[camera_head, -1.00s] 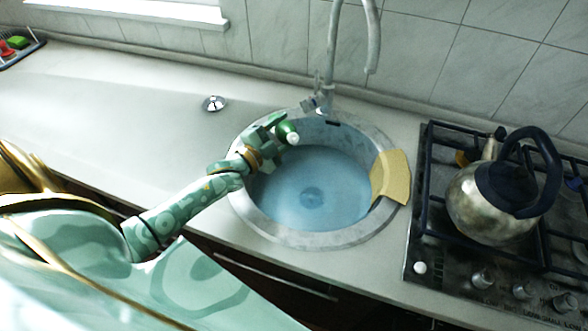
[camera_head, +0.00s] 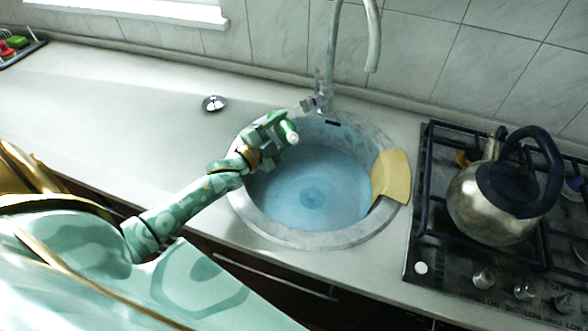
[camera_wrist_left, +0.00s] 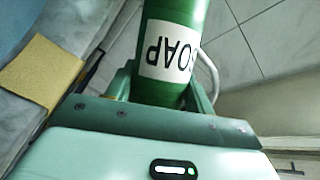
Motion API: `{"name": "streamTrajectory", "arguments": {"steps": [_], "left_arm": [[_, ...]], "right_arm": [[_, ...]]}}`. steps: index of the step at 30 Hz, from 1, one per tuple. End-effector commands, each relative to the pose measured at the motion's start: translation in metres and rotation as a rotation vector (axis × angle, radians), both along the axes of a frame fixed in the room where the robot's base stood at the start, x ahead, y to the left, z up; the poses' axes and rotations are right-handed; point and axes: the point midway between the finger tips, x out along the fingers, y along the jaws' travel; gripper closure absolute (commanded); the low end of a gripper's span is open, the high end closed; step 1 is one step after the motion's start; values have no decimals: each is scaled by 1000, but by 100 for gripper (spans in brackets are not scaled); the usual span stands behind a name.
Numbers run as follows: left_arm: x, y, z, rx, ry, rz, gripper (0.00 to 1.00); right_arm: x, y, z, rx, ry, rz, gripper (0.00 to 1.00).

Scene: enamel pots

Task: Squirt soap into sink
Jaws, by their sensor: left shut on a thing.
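My left gripper (camera_head: 274,135) is shut on the green soap bottle (camera_head: 283,126) above the left part of the sink rim and basin. In the head view the gripper hides much of the bottle, and its pale tip points down and right. The left wrist view shows the bottle (camera_wrist_left: 175,20) between the fingers, its white SOAP label upside down. The round sink (camera_head: 245,208) has a grey rim and a bluish basin with a drain in the middle. I cannot make out any soap leaving the bottle. My right gripper is not in view.
A yellow cloth or sponge (camera_head: 391,177) lies over the sink's right rim. The faucet (camera_head: 329,65) rises behind the sink. A metal kettle (camera_head: 480,205) stands on the gas hob at right. A small metal plug (camera_head: 214,103) lies on the left counter, which is mostly clear.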

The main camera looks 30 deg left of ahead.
Motion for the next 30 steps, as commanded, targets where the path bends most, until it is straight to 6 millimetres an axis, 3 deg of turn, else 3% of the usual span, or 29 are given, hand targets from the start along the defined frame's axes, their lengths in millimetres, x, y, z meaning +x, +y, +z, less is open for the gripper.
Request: {"name": "streamTrajectory", "arguments": {"steps": [30], "left_arm": [[1,2,0,40,-33,1,78]], "right_arm": [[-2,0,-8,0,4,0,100]]}}
